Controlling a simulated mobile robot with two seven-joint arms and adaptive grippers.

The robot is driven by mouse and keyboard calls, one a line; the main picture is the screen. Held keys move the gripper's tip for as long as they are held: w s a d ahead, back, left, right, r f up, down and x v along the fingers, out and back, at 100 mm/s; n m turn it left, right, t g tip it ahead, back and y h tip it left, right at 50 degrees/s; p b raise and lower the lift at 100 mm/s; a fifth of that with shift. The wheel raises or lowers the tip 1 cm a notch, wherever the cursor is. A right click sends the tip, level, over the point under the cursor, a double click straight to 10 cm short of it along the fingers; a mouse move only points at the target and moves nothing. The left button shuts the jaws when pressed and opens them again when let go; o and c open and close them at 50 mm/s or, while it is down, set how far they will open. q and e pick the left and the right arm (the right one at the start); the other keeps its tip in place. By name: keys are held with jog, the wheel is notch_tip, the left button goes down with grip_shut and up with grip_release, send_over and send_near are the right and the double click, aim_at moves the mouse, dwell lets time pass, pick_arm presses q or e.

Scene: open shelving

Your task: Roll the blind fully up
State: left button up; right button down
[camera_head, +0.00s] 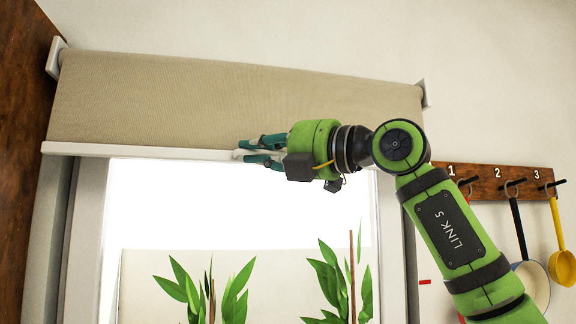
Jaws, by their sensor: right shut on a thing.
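The beige blind (190,100) hangs between two white brackets at the top of the window. It is mostly raised, with a short band of fabric showing above the bright glass. A white bottom bar (95,150) runs along its lower edge. My right gripper (240,150) is at the middle of this bar, coming from the right, with its teal fingers shut on the bar. The fingers and gripper body hide part of the bar and the fabric's lower right. My left gripper is not in view.
Below the blind is the window (240,205) with green plants (205,290) in front of it. A dark wooden panel (22,120) stands at the left edge.

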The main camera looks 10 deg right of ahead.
aim_at(262, 96)
notch_tip(262, 96, up, 4)
jog(key=shift+d+f+p, duration=0.1)
jog(key=shift+d+p, duration=0.05)
jog(key=shift+p, duration=0.5)
notch_tip(262, 96, up, 4)
jog(key=shift+r+p, duration=0.15)
jog(key=shift+p, duration=1.05)
jog(key=shift+s+r, duration=0.1)
jog(key=shift+r, duration=0.25)
jog(key=shift+s+r, duration=0.1)
jog(key=shift+r, duration=0.05)
jog(key=c, duration=1.5)
grip_release()
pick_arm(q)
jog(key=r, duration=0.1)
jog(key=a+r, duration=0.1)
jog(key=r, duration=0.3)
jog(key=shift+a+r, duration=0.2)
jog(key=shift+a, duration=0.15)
pick_arm(e)
jog(key=shift+w, duration=0.2)
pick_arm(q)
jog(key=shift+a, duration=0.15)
